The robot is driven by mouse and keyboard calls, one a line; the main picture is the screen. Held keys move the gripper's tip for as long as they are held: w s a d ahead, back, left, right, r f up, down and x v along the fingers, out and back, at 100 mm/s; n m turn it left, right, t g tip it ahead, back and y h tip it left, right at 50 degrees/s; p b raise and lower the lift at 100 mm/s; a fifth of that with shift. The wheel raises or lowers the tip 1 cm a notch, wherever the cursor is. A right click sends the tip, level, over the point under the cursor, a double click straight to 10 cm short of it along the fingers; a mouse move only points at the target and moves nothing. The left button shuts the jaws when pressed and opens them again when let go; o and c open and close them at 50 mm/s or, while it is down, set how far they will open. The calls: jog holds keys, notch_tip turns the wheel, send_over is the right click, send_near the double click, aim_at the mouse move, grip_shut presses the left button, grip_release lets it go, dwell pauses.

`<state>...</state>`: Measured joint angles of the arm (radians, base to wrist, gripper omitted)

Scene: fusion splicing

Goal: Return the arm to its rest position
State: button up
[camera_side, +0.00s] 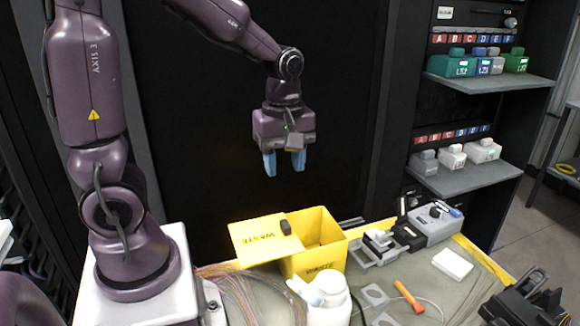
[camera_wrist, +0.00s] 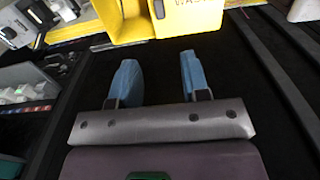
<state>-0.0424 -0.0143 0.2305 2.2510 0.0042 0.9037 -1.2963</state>
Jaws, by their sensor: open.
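My gripper (camera_side: 284,163) hangs in the air, fingers pointing down, above and behind the yellow waste bin. Its two blue fingers are apart with nothing between them. In the wrist view, my gripper (camera_wrist: 155,75) also shows open and empty, with a dark surface beyond the fingers. My purple arm reaches across from its white base at the left, bent down at the wrist.
The yellow waste bin (camera_side: 327,262) stands on the bench with its lid (camera_side: 262,243) open to the left. A white bottle (camera_side: 328,300), an orange-handled tool (camera_side: 407,296) and a grey splicing device (camera_side: 435,222) lie around it. Shelves (camera_side: 470,178) with boxes stand at the right.

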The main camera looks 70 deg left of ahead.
jog(key=s+d+r+m+t, duration=0.5)
jog(key=s+d+r+m, duration=0.2)
jog(key=m, duration=1.1)
notch_tip(320, 180, up, 3)
jog(key=shift+d+f+t, duration=0.2)
jog(key=shift+d+t, duration=0.05)
jog(key=shift+t, duration=0.05)
